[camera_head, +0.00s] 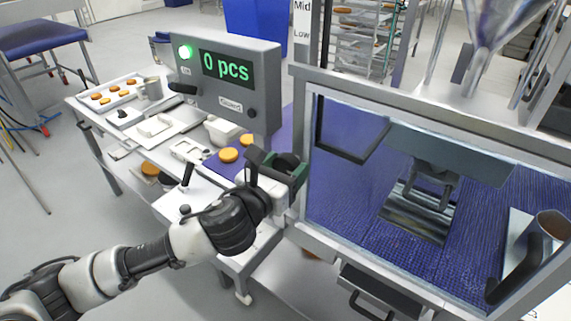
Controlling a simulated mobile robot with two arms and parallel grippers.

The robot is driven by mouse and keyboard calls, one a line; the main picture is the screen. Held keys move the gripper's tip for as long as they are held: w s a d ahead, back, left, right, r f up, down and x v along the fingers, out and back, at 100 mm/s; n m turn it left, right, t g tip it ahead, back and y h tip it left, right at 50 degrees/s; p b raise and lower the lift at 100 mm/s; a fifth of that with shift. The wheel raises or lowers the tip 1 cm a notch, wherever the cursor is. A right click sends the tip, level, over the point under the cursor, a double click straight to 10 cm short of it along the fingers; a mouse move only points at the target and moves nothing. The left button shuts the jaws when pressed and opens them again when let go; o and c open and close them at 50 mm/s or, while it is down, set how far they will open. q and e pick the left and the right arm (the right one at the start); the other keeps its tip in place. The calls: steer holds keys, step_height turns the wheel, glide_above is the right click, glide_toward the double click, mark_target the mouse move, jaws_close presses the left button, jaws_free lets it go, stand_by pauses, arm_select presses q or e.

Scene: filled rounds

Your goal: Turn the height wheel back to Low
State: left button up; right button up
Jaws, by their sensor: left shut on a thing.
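My left gripper (274,170) is at the left post of the machine frame, beside the belt. It is shut on a dark part there, which looks like the height wheel (288,160); the fingers and wrist hide most of it. The height scale (302,22) is a white strip at the top of the post, with "Mid" above "Low". No pointer on the scale can be made out. My right gripper is not in view.
A grey counter box (228,80) with a lit green lamp reads "0 pcs". Two round patties (229,154) lie on the blue belt left of the post. Clear guard panels and metal frame bars (430,130) close off the right side. A side table (150,125) holds trays.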

arm_select(q)
steer(key=n+p, duration=0.2)
steer(key=n, duration=0.1)
steer(key=shift+r, duration=0.15)
steer(key=n+p, duration=0.2)
steer(key=n, duration=0.2)
steer(key=shift+w+a+n, duration=0.1)
steer(key=shift+a+n, duration=0.05)
steer(key=shift+n, duration=0.25)
steer(key=n+g+p, duration=0.1)
steer(key=n+p, duration=0.1)
steer(key=n, duration=0.3)
steer(key=n+p, duration=0.1)
steer(key=n, duration=0.2)
steer(key=shift+f+n+h, duration=0.25)
steer(key=shift+n+h, duration=0.05)
steer(key=shift+h, duration=0.1)
steer(key=n+p, duration=0.1)
steer(key=n, duration=0.2)
steer(key=shift+f, duration=0.1)
steer(key=n+p, duration=0.1)
steer(key=n, duration=0.3)
steer(key=shift+n+h+p, duration=0.3)
steer(key=shift+h, duration=0.1)
steer(key=n+p, duration=0.1)
steer(key=n, duration=0.3)
steer(key=shift+f, duration=0.2)
steer(key=shift+f+n+h, duration=0.1)
steer(key=shift+n+h, duration=0.2)
steer(key=shift+n, duration=1.9)
